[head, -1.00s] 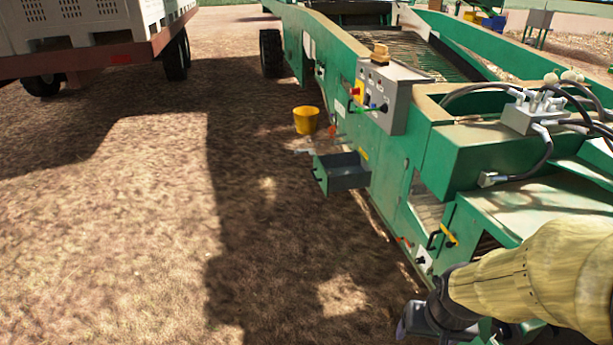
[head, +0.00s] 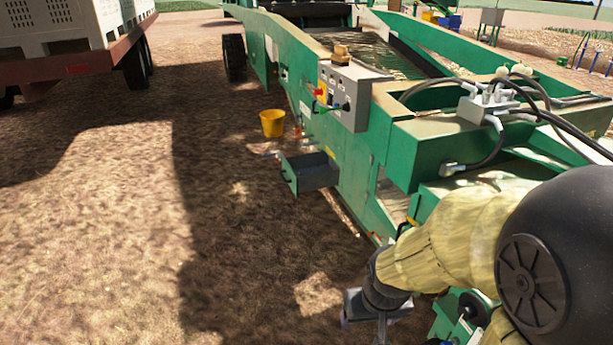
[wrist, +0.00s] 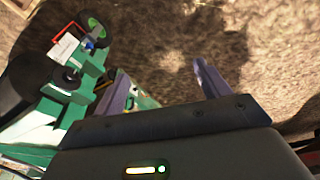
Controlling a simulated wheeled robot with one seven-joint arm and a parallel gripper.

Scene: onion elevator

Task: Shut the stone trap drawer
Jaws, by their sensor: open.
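The stone trap drawer (head: 312,174) is a grey open-topped box with a green front. It sticks out from the left side of the green onion elevator (head: 365,170), low above the ground, and stands pulled out. My gripper (head: 366,330) is at the lower middle of the head view, nearer to me than the drawer and apart from it; its tips are hard to make out there. In the wrist view my gripper (wrist: 165,82) has its two fingers spread, with bare ground and a bit of green machine between and beyond them. The drawer is not clear in the wrist view.
A yellow bucket (head: 272,123) stands on the ground just beyond the drawer. A grey control box (head: 345,95) sits on the machine's side above it. A trailer with white crates (head: 70,25) stands at the far left. Open dirt ground (head: 120,230) lies left of the machine.

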